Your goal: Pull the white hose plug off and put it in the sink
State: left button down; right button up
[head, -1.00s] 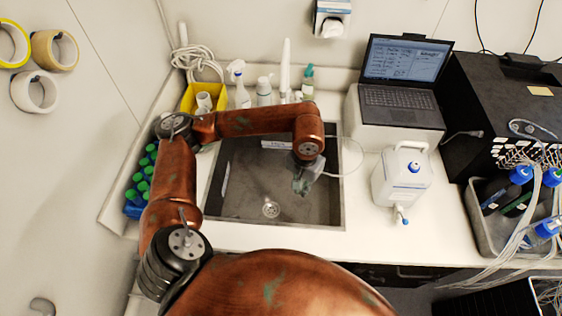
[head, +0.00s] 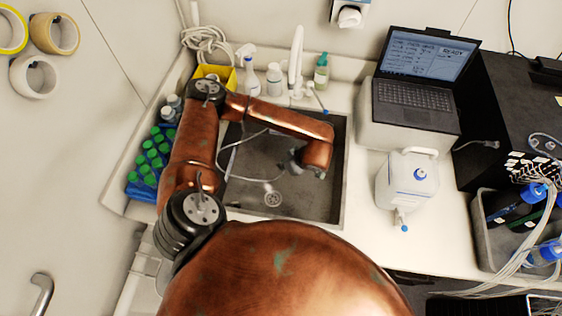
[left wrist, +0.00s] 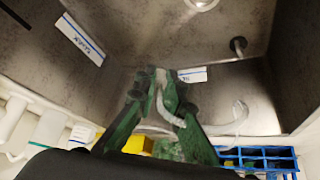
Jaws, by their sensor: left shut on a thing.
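The white hose plug (left wrist: 164,102) appears as a pale piece between the green fingers of my left gripper (left wrist: 160,100) in the left wrist view. The left gripper is shut on it, inside the grey sink (head: 338,185). In the head view my left gripper (head: 296,166) is small and mostly hidden by my wrist, and I cannot make out the plug there. A thin white hose (head: 222,158) loops to the left over the basin. A pale curved hose (left wrist: 238,115) also shows right of the fingers in the left wrist view. My right gripper is not in view.
A round drain (head: 273,199) lies in the sink floor. Behind the sink stand a white tap (head: 296,55) and bottles. A blue rack of green-capped bottles (head: 148,160) is at the left. A white jug (head: 408,180) and a laptop (head: 415,105) are at the right.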

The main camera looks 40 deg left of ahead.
pick_arm(q)
jog(key=shift+a+f+n, duration=0.2)
jog(key=shift+a+n, duration=0.2)
jog(key=shift+a, duration=0.2)
jog(key=shift+a+f+g, duration=0.15)
jog(key=shift+g, duration=0.15)
jog(key=shift+f+y, duration=0.2)
jog(key=shift+y, duration=0.1)
jog(key=shift+f+b, duration=0.25)
jog(key=shift+b, duration=0.05)
notch_tip(320, 180, down, 11)
jog(key=b, duration=0.6)
jog(key=shift+b, duration=0.4)
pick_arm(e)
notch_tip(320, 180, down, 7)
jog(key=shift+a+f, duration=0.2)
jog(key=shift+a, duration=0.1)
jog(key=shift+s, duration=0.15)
pick_arm(q)
jog(key=c, duration=1.9)
grip_release()
jog(key=shift+c, duration=0.2)
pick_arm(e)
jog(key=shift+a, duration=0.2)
